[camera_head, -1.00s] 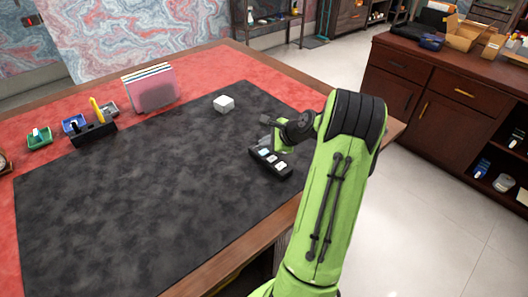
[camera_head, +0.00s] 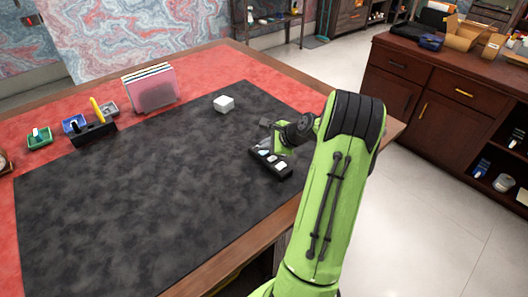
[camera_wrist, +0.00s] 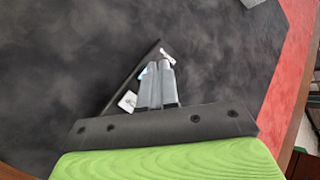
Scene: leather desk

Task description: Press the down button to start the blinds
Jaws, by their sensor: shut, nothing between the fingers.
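A black button panel (camera_head: 267,169) lies near the right edge of the dark desk mat, with pale buttons in a row on top. In the wrist view, the panel (camera_wrist: 133,86) runs diagonally behind my fingers. A white button (camera_wrist: 127,101) shows to their left, a light-blue one (camera_wrist: 143,72) beside them, and another white one (camera_wrist: 167,54) near the tips. My gripper (camera_head: 272,152) is over the panel. In the wrist view, my gripper (camera_wrist: 159,66) has its grey fingers together and empty. Button markings are too small to read, and contact cannot be told.
A small white box (camera_head: 223,104) stands on the dark mat (camera_head: 130,190) beyond the panel. A pink file holder (camera_head: 154,92), small trays and a black pen holder (camera_head: 93,133) stand farther left. The middle of the mat is clear.

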